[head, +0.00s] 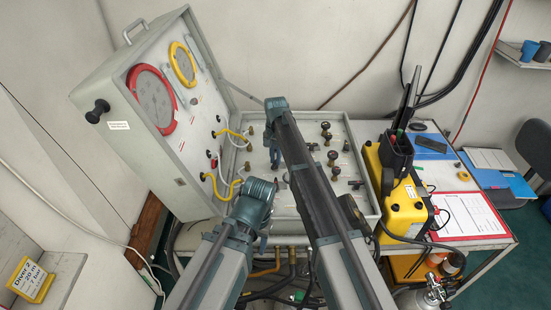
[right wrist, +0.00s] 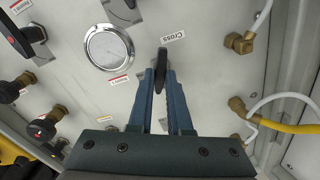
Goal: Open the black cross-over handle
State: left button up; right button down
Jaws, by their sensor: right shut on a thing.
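In the right wrist view, the black cross-over handle (right wrist: 162,57) stands on the grey panel (right wrist: 205,75) beside a label (right wrist: 173,37) reading "Cross". My right gripper (right wrist: 162,80) has its two blue fingers on either side of the handle and is shut on it. The handle points roughly along the fingers, and its lower part is between them. In the head view my right gripper (head: 275,155) reaches down to the panel, and my arm hides part of it. My left arm ends near the front left of the panel box, and its fingers cannot be made out.
The open lid (head: 150,150) with red and yellow gauges stands at the left. Yellow hoses (head: 222,180) run close to my left arm. Several dark knobs (head: 332,157) stand on the panel's right side. A yellow case (head: 400,200) stands right of the box.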

jog(key=shift+n, duration=1.9)
jog(key=c, duration=0.8)
grip_release()
jog(key=shift+c, duration=0.2)
notch_tip(320, 180, up, 14)
jog(key=p, duration=1.3)
jog(key=shift+p, duration=0.4)
jog(key=shift+s+f, duration=0.15)
jog(key=shift+f, duration=0.05)
